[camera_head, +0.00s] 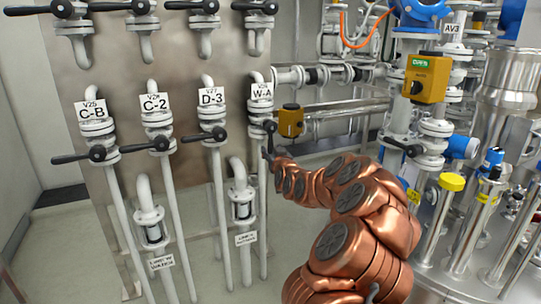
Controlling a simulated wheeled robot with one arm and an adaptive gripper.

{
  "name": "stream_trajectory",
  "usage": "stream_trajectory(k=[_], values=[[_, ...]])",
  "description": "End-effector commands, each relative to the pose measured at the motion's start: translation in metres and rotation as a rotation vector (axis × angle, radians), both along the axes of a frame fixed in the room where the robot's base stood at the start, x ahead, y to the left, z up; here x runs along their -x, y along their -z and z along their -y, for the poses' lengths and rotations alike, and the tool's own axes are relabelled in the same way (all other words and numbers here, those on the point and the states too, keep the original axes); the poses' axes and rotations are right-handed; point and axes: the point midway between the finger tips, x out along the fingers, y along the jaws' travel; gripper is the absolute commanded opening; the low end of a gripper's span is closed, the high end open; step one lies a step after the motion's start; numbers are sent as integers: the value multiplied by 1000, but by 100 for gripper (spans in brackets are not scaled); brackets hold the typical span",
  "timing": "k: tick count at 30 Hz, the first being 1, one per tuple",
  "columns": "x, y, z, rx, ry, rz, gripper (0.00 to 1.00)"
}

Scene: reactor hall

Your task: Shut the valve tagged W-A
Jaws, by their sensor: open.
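The W-A tag (262,93) hangs on the rightmost valve of the lower row on the metal panel. That valve's black handle (269,127) has its round hub below the tag. A dark lever-like shape runs down from the hub to my gripper, so the handle seems to point down along the pipe. My gripper (273,154) is small in view at the end of my copper arm, just below the hub and close to the handle. It is open. The arm partly hides it, and I cannot tell whether it touches the handle.
Left of W-A, the valves tagged D-3 (211,97), C-2 (155,102) and C-B (90,110) have black handles lying sideways. More valves line the panel top. A yellow box (291,121) sits close right of W-A. Dense piping and steel vessels fill the right side.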

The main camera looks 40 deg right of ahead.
Motion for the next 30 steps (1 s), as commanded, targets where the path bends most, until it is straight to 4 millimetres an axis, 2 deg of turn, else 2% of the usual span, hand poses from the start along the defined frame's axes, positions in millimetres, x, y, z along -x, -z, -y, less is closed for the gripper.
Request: stream_trajectory(k=[3,8,30], values=[[3,4,12,15,21,17,48],[-4,1,17,18,22,19,48],[-58,3,48,16,21,14,48]])
